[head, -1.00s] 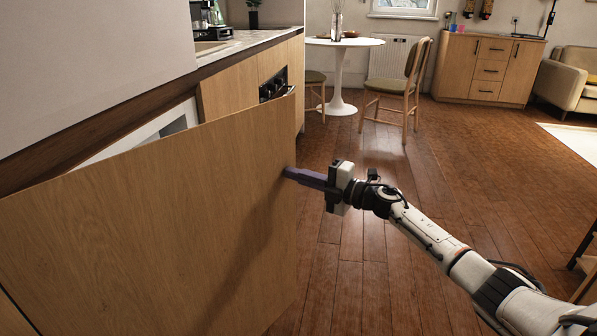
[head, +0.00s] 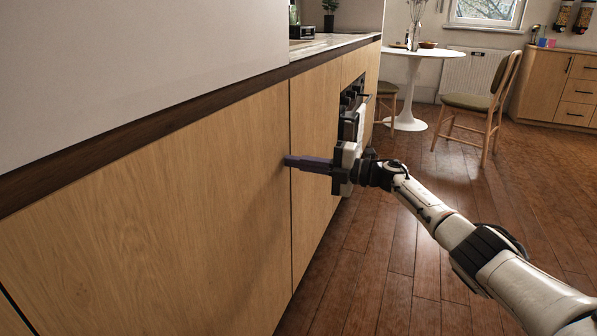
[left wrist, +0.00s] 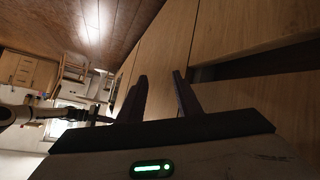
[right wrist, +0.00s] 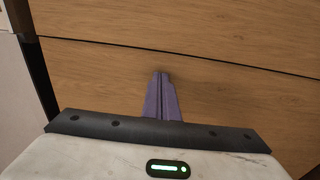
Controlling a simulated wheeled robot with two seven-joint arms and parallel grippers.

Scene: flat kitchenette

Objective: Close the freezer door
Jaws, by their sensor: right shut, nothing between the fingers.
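The freezer door (head: 150,210) is the large wood-fronted panel at left in the head view. It looks flush with the neighbouring cabinet front (head: 313,160), with only a thin dark seam between them. My right gripper (head: 288,161) is shut and empty, its purple fingertips at the door's right edge; I cannot tell whether they touch. In the right wrist view the shut fingers (right wrist: 160,76) point at wood panels just below a seam. My left gripper (left wrist: 162,84) is open and empty in front of wood panels in the left wrist view; the head view does not show it.
A dark worktop edge (head: 140,139) runs above the fronts. An oven (head: 352,100) is set in beyond the neighbouring cabinet. A white round table (head: 425,55) and a chair (head: 485,105) stand further back. The wooden floor (head: 400,255) at right is clear.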

